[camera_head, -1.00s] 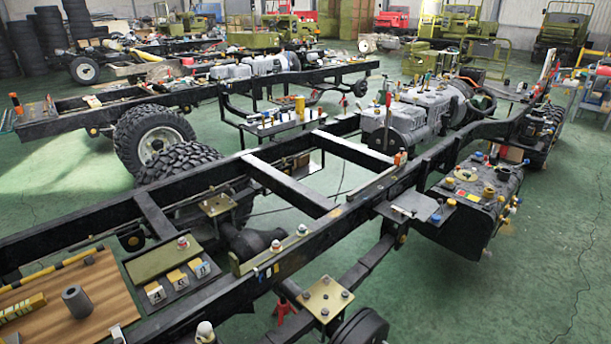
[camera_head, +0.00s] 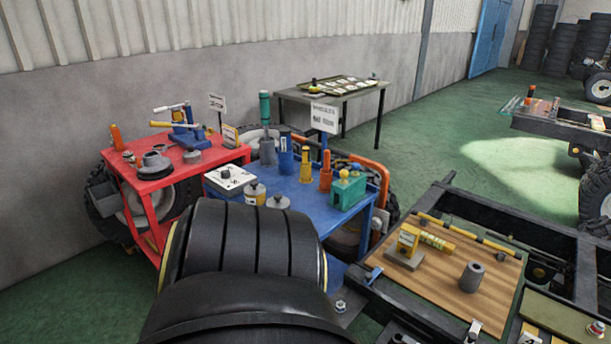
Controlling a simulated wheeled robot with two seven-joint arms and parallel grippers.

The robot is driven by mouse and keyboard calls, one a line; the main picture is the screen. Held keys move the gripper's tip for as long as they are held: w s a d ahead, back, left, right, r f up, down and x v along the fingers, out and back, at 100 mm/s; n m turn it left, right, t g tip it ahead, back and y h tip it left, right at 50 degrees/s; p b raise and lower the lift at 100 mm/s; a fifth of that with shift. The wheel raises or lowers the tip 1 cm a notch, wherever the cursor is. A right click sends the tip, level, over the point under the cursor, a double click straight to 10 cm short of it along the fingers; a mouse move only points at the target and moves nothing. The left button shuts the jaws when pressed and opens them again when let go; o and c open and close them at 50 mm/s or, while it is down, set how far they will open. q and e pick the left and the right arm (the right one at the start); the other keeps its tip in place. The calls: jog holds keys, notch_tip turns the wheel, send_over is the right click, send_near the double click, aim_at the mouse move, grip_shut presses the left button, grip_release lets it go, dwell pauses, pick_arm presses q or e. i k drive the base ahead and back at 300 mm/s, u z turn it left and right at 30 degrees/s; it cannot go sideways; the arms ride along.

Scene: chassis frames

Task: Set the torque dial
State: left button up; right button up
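A white panel with a black round knob (camera_head: 231,177) lies on the blue table at its left front. It looks like a dial, but its markings are too small to read. I cannot tell for sure that it is the torque dial. Neither of my grippers is in view.
A large black ribbed rounded form fills the bottom centre, hiding the blue table's front. A red cart (camera_head: 155,182) with a vise stands left. A dark table (camera_head: 345,95) stands behind. The chassis frame (camera_head: 575,240) with a wooden board (camera_head: 480,300) is right.

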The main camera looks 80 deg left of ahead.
aim_at(225, 174)
jog(key=u, duration=3.4)
jog(key=i, duration=0.7)
jog(key=u, duration=0.3)
